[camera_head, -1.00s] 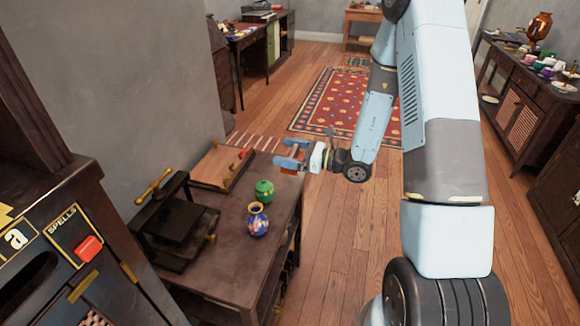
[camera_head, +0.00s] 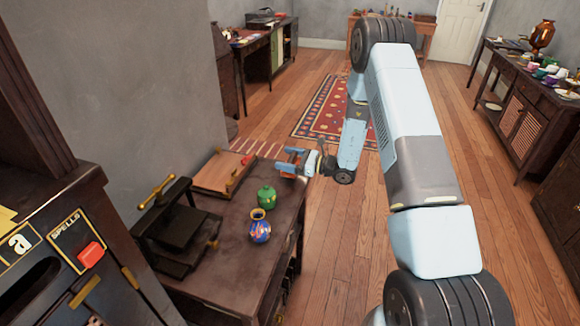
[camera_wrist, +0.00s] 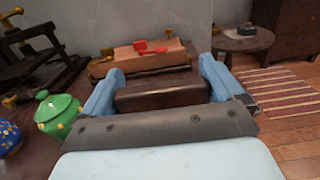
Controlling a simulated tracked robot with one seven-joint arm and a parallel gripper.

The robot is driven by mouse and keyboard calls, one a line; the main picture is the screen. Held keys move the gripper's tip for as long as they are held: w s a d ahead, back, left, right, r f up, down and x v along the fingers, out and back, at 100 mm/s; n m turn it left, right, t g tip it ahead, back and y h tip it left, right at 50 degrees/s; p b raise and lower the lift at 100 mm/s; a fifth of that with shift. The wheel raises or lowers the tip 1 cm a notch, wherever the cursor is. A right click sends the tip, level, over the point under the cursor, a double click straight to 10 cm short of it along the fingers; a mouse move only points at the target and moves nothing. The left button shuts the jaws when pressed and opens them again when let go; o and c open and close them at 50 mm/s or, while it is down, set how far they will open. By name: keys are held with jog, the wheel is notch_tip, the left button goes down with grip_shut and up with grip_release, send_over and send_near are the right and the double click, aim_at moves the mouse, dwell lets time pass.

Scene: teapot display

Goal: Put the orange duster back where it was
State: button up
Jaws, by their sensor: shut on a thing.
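My gripper (camera_head: 290,163) is shut on the duster. It is above the far right corner of the dark table (camera_head: 228,258). In the wrist view, the duster (camera_wrist: 160,95) shows as a dark brown block between the two blue fingers. In the head view, a small orange-brown part of it shows between the fingers. Its underside is hidden, and I cannot tell how far it is above the table.
The table top right of the vase is clear. A grey wall (camera_head: 150,80) is at left.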

jog(key=shift+w+f, duration=0.2)
jog(key=shift+f, duration=1.55)
jog(key=o, duration=0.6)
jog(key=shift+o, duration=0.2)
